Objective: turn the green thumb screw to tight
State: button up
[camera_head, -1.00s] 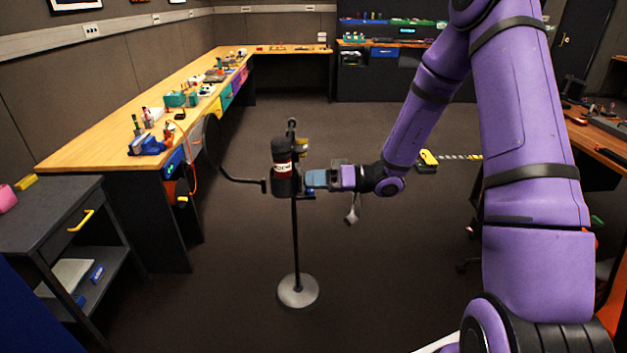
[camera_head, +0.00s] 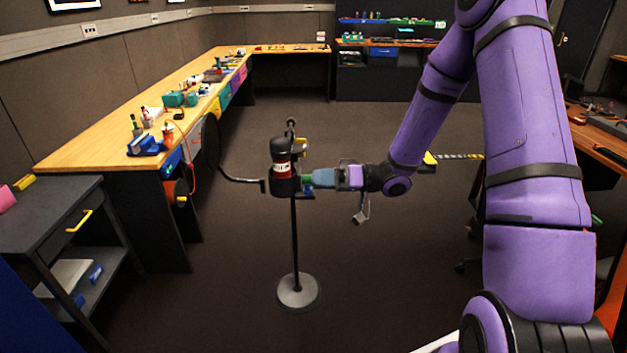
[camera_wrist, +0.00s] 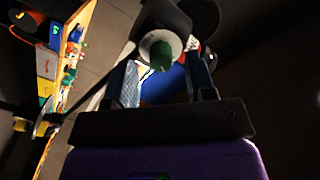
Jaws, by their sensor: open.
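The green thumb screw (camera_wrist: 161,55) sticks out of the side of a black cylindrical device in the wrist view, in front of a pale round face. In the head view the green screw (camera_head: 306,179) shows as a small patch between the device (camera_head: 284,152) and my gripper (camera_head: 314,178). The device has a red and white label and sits upright on a thin stand. In the wrist view my gripper (camera_wrist: 165,75) is open, its two blue-grey fingers apart on either side below the screw. I cannot tell whether the fingers touch it.
The stand's round base (camera_head: 298,291) is on the floor. A black arm with a dark disc (camera_head: 210,143) reaches left from the device. A wooden workbench (camera_head: 90,151) runs along the left. The floor around the stand is clear.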

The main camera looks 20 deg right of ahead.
jog(key=v, duration=0.8)
jog(key=shift+d, duration=0.35)
jog(key=shift+s, duration=0.1)
jog(key=s+a+r+g+h, duration=0.7)
jog(key=s+r+h, duration=0.1)
jog(key=s+r, duration=0.45)
jog(key=s+d+r+m+t+h, duration=0.4)
jog(key=s+r+m+t+h, duration=0.2)
jog(key=s+r+h, duration=0.3)
jog(key=s+r, duration=0.1)
jog(key=s, duration=0.3)
jog(key=shift+s+t, duration=0.25)
jog(key=shift+t, duration=0.15)
